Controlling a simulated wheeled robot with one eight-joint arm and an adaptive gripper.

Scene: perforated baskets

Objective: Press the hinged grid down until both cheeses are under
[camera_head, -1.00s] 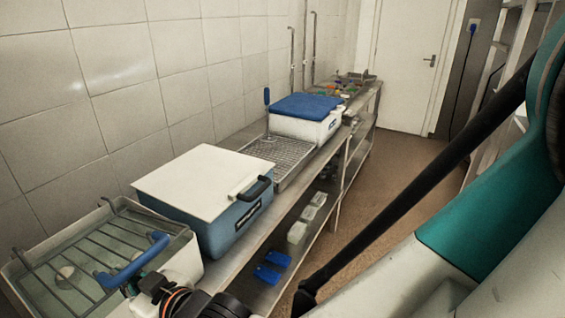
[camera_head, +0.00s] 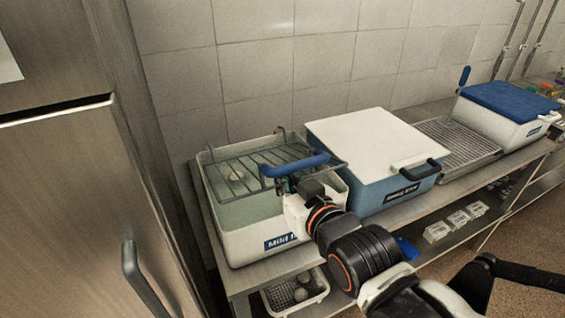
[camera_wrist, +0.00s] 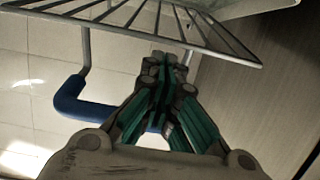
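The hinged wire grid (camera_head: 256,160) lies over the open white brine tub (camera_head: 245,246) at the left end of the bench. Its handle edge seems slightly raised. Its blue handle (camera_head: 295,165) is at the front; the handle also shows in the wrist view (camera_wrist: 84,101). I cannot make out the second cheese clearly. My gripper (camera_head: 291,184) is close to the handle. In the wrist view its fingers (camera_wrist: 163,72) are together, with the handle passing behind them.
A blue tub with a white lid (camera_head: 365,135) stands close on the right. Beyond it are a wire rack (camera_head: 458,140) and a blue-lidded tub (camera_head: 510,100). A steel cabinet (camera_head: 80,200) is at the left. A small basket (camera_head: 295,292) sits below.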

